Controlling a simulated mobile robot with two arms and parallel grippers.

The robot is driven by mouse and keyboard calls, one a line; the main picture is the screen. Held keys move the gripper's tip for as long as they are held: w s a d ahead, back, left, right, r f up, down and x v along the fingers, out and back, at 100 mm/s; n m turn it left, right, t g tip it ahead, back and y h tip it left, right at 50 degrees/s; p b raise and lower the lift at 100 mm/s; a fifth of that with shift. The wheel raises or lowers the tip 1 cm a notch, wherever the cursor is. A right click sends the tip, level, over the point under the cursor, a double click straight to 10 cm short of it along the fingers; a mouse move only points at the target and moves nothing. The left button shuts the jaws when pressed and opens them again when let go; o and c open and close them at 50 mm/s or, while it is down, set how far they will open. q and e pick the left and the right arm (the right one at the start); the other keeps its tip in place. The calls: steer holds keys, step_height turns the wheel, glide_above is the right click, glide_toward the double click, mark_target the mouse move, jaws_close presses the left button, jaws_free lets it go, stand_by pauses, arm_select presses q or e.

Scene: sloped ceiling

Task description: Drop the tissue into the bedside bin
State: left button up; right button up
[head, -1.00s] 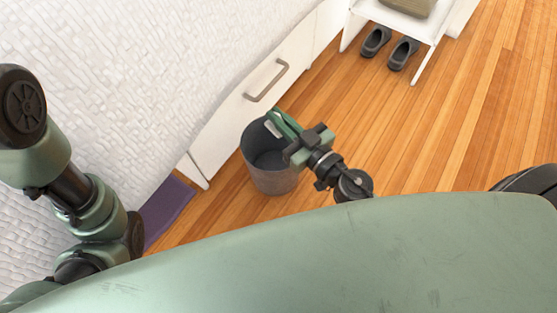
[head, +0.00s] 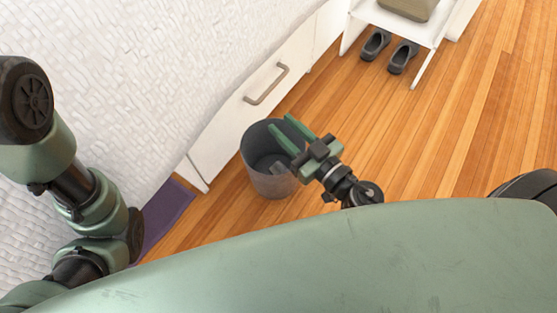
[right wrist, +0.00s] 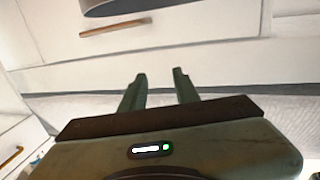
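The bin (head: 258,181) is a grey, round, open-topped bucket on the wooden floor, beside a white drawer unit. My right gripper (head: 281,123) is over the bin's right part and rim, with its green fingers spread apart. In the right wrist view the two fingers (right wrist: 159,76) are apart with nothing between them. I cannot make out the tissue clearly; a small pale grey patch shows at the bin's right side below the gripper, but I cannot tell what it is. My left arm is at the left; its gripper is out of view.
The white drawer unit (head: 222,140) with a metal handle stands against the white textured wall behind the bin. A purple mat (head: 166,210) lies left of the bin. Dark shoes (head: 389,51) sit under a white shelf (head: 402,20). The floor to the right is clear.

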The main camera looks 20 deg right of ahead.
steer(key=shift+p+v, duration=0.3)
steer(key=shift+v, duration=2.45)
steer(key=shift+w+r, duration=0.1)
